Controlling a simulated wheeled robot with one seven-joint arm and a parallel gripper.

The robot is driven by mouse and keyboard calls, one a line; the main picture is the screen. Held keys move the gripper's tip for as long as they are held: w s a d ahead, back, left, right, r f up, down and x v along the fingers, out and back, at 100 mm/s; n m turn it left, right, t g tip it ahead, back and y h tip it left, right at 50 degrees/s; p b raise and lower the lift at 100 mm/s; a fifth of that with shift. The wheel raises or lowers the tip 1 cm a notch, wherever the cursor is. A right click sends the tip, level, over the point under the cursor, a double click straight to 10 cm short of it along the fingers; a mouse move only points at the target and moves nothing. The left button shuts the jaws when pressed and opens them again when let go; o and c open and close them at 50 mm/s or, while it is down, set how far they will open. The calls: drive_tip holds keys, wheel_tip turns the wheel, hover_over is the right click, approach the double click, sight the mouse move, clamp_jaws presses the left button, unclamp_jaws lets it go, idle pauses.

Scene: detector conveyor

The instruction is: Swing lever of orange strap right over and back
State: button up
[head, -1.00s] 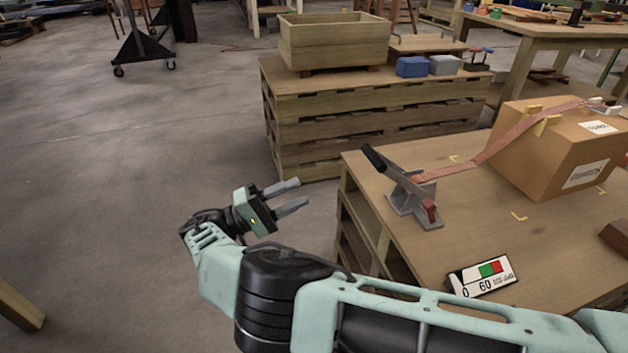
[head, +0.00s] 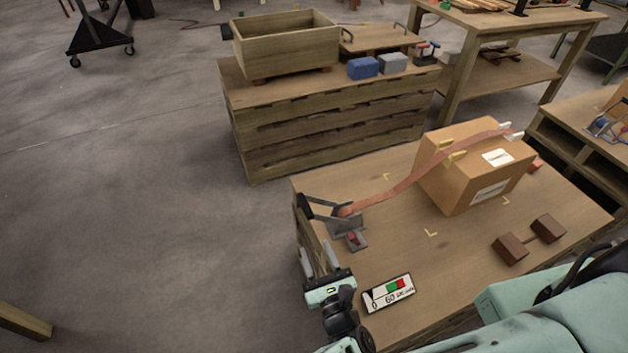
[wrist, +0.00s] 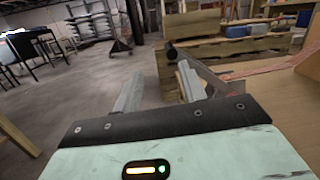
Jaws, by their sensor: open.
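The orange strap (head: 398,186) runs from a grey metal ratchet (head: 346,226) at the left edge of the bench, over a cardboard box (head: 472,168). The ratchet's lever (head: 318,207) ends in a black grip and leans to the left, out past the bench edge. My gripper (head: 323,258) is open and empty, just in front of the ratchet at the bench's left edge. In the wrist view, the lever's black grip (wrist: 171,53) shows just beyond the right finger of my gripper (wrist: 158,88). I cannot tell whether finger and lever touch.
A label plate with green and red fields (head: 388,292) lies on the bench near my gripper. Brown blocks (head: 510,249) lie to the right. A pallet stand (head: 330,115) with a wooden box (head: 285,45) is behind.

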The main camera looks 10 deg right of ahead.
sight(302, 198)
drive_tip(key=shift+n+g, duration=0.8)
drive_tip(key=shift+g, duration=0.1)
drive_tip(key=w+p, duration=0.1)
drive_tip(key=w, duration=0.4)
drive_tip(key=w+p, duration=0.1)
drive_tip(key=w, duration=0.9)
drive_tip(key=shift+w+a+r+p, duration=0.15)
drive_tip(key=shift+a+p, duration=0.1)
drive_tip(key=shift+p, duration=0.15)
clamp_jaws()
